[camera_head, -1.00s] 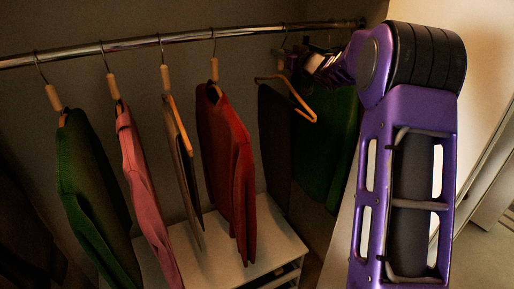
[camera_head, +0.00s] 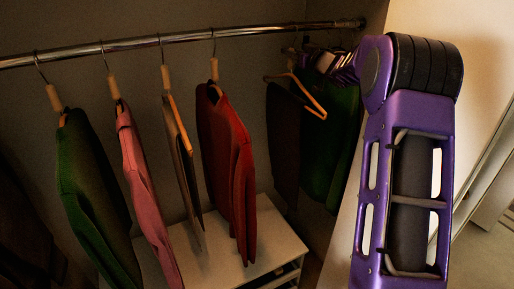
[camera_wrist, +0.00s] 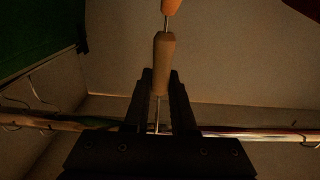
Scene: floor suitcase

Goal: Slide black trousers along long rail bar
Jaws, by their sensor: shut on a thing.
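The black trousers (camera_head: 284,140) hang folded over a light wooden hanger (camera_head: 303,99) near the right end of the long rail bar (camera_head: 130,43). In the wrist view, the black fingers of my gripper (camera_wrist: 160,85) are shut on the hanger's wooden neck (camera_wrist: 164,62). The rail bar (camera_wrist: 245,134) crosses low in that view, and the hanger's orange shoulder piece shows at the top edge. The trousers are out of the wrist view. In the head view my gripper is not clearly visible by my purple arm.
A dark green garment (camera_head: 331,140) hangs close right of the trousers. A red sweater (camera_head: 228,160), grey-brown trousers (camera_head: 187,185), a pink garment (camera_head: 143,190) and a green sweater (camera_head: 92,195) hang to the left. A white cabinet (camera_head: 262,240) stands below. There is a gap right of the red sweater.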

